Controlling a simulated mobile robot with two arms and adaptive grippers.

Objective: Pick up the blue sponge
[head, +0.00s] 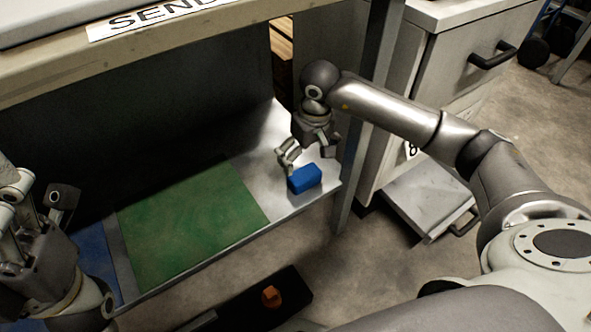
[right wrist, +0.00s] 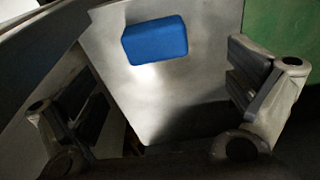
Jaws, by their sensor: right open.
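The blue sponge (head: 304,179) lies on the bare metal right end of the low shelf (head: 319,190). In the right wrist view the sponge (right wrist: 155,41) sits at upper middle, beyond and between the two fingers. My right gripper (head: 306,158) is open just above and behind the sponge, apparently apart from it; in the right wrist view the gripper (right wrist: 160,105) has nothing between its fingers. My left gripper (head: 32,200) is at the left edge of the head view, away from the sponge; its fingers are spread and nothing shows between them.
A green mat (head: 190,225) and a blue mat (head: 93,260) cover the shelf left of the sponge. A table leg (head: 350,185) stands right of it. The tabletop edge (head: 150,50) overhangs the shelf. A drawer cabinet (head: 455,65) stands at right. An orange block (head: 271,296) lies low in front.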

